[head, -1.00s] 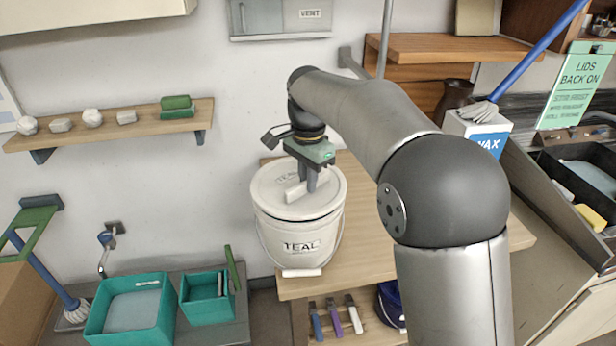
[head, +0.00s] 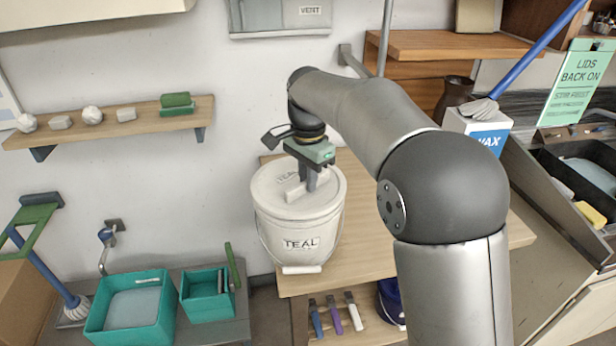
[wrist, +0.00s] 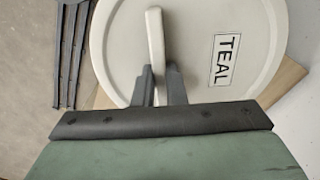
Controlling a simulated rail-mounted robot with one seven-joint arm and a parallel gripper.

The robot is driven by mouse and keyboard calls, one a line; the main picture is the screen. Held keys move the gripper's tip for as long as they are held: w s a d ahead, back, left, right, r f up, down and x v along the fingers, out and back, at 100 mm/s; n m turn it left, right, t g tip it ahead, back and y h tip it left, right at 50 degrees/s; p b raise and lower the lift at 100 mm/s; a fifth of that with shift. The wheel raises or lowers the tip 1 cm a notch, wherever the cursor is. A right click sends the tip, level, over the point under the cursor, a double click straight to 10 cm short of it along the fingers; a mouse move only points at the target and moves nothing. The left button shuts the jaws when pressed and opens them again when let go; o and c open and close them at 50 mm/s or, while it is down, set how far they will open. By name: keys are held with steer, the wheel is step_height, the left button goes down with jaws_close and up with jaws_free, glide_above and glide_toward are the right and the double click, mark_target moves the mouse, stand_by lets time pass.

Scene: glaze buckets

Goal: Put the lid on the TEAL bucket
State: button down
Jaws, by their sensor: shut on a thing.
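The TEAL bucket (head: 298,240) is white, with a TEAL label on its front. It stands upright on the wooden bench by the wall. A white lid (head: 265,190), also labelled TEAL, lies over its mouth and looks level with the rim. The lid (wrist: 110,50) fills much of the wrist view, with its bar handle (wrist: 156,45) across it. My gripper (head: 308,188) is over the lid, shut on the handle; its fingers (wrist: 160,88) stand on either side of the bar. Whether the lid is fully pressed down cannot be told.
The wooden bench (head: 375,235) is clear to the right of the bucket. A dark blue bucket (head: 391,303) and several handled tools (head: 336,315) are below. Teal tubs (head: 130,310) stand at lower left. A shelf (head: 190,125) is on the wall.

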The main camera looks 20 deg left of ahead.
steer(key=shift+f, duration=0.15)
stand_by(0.5)
steer(key=c, duration=0.9)
jaws_free()
steer(key=shift+r+p, duration=3.3)
steer(key=shift+r, duration=0.25)
jaws_close()
